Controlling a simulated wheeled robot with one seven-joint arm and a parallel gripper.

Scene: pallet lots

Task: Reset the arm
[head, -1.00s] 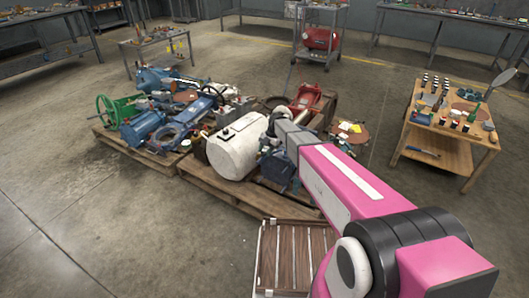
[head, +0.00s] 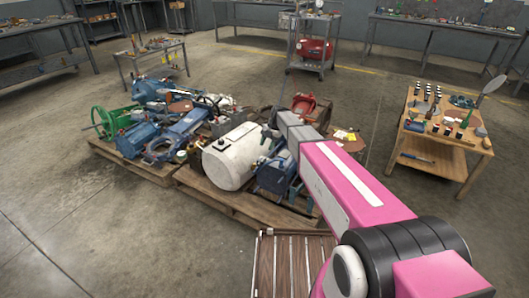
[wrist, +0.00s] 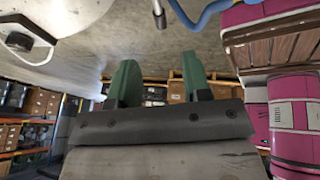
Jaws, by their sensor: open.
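My gripper (wrist: 160,82) shows in the wrist view as two green fingers standing well apart, with nothing between them. In the head view my pink arm reaches forward over the near edge of the right pallet, and its far links hide the gripper. A white tank (head: 228,158) lies on that pallet, close to the left of the arm's far end. A blue machine part (head: 272,176) lies just under the arm. A large pale surface fills the upper left of the wrist view; I cannot tell for sure what it is.
A left pallet (head: 110,152) bears blue machine parts and a green wheel (head: 101,122). A red machine part (head: 303,104) is behind the tank. A wooden table (head: 440,142) with small items stands at the right. A cart (head: 300,62) stands at the back. Floor at the left is clear.

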